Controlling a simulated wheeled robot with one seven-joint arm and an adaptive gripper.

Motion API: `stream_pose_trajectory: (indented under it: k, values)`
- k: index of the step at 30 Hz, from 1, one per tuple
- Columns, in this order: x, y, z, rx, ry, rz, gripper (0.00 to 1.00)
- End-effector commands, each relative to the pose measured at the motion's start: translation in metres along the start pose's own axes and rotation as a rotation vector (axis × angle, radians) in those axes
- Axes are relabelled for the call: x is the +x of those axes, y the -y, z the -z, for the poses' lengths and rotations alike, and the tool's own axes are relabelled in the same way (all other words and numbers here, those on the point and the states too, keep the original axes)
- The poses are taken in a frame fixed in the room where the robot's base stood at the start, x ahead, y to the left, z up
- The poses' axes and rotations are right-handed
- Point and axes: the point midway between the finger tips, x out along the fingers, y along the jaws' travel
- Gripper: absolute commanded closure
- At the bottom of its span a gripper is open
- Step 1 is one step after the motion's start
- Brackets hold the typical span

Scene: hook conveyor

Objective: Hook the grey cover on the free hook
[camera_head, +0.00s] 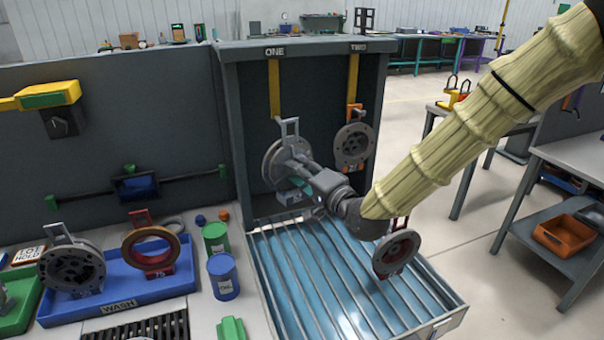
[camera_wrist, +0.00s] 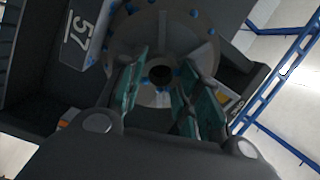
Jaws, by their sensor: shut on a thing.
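The grey cover (camera_head: 273,163) is in front of the cabinet's back wall, below the sign ONE, with its grey hanger frame (camera_head: 290,128) upright on top. My gripper (camera_head: 300,172) is shut on this cover's middle from the front right. In the wrist view, the teal-padded fingers (camera_wrist: 160,85) close around the hub of the cover (camera_wrist: 165,35), which has blue dots on its rim. The yellow hook strap ONE (camera_head: 274,88) ends close to the frame; I cannot tell whether they touch. Hook strap TWO (camera_head: 353,78) carries another grey cover (camera_head: 352,146) on an orange hanger.
A slatted blue drip tray (camera_head: 310,270) lies below the hooks. A round part with a red hanger (camera_head: 396,253) is over its right side. At left, the blue WASH tray (camera_head: 120,296) holds a grey cover and an orange-brown ring. Green and blue cans (camera_head: 222,277) stand beside it.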

Motion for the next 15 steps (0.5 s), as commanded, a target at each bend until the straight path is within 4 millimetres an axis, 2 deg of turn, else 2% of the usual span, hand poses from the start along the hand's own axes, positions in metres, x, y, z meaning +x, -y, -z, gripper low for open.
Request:
stream_pose_trajectory:
  k: [15]
  values:
    - [0.022,-0.003,0.006,-0.001,-0.001,0.002,1.0]
